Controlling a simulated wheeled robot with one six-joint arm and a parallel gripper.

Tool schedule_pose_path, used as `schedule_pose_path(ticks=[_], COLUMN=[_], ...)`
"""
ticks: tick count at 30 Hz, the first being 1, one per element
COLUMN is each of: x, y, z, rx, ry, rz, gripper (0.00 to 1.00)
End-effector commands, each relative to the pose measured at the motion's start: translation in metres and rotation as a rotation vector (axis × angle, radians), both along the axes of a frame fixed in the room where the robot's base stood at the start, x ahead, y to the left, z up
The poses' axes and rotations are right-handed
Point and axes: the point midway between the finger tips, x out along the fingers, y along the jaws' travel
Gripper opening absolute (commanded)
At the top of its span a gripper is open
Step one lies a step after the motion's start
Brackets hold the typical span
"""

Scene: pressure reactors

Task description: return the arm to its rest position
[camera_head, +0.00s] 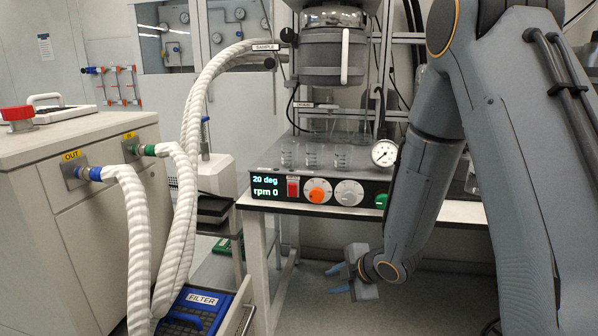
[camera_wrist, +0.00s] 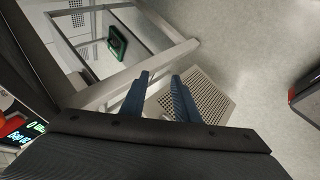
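My arm (camera_head: 430,170) comes down from the upper right in the head view and hangs in front of the reactor bench. My gripper (camera_head: 337,279) is low, below the bench top and clear of it, with its blue fingers pointing left. In the wrist view my gripper (camera_wrist: 160,95) shows two blue fingers spread apart with a gap between them. Nothing is between the fingers. Below them are the floor and a perforated grey plate (camera_wrist: 205,92).
The bench (camera_head: 440,211) carries a control panel (camera_head: 320,190), a gauge (camera_head: 384,153), beakers (camera_head: 313,155) and a reactor vessel (camera_head: 334,50). White hoses (camera_head: 187,200) run from a cabinet (camera_head: 85,215) at left. A blue FILTER tray (camera_head: 200,308) is low at left. Floor (camera_head: 440,300) is clear at lower right.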

Motion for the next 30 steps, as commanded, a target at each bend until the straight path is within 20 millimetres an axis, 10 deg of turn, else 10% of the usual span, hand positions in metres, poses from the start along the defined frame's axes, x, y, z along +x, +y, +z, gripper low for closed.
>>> schedule_pose_path(ticks=[9, 18, 30], x=[-0.098, -0.233, -0.266], y=[-0.099, -0.104, -0.095], z=[0.102, 0.168, 0.181], rx=[0.064, 0.212, 0.244], ry=[0.386, 0.724, 0.818], rz=[-0.895, -1.567, -1.719], gripper=[0.28, 0.28, 0.28])
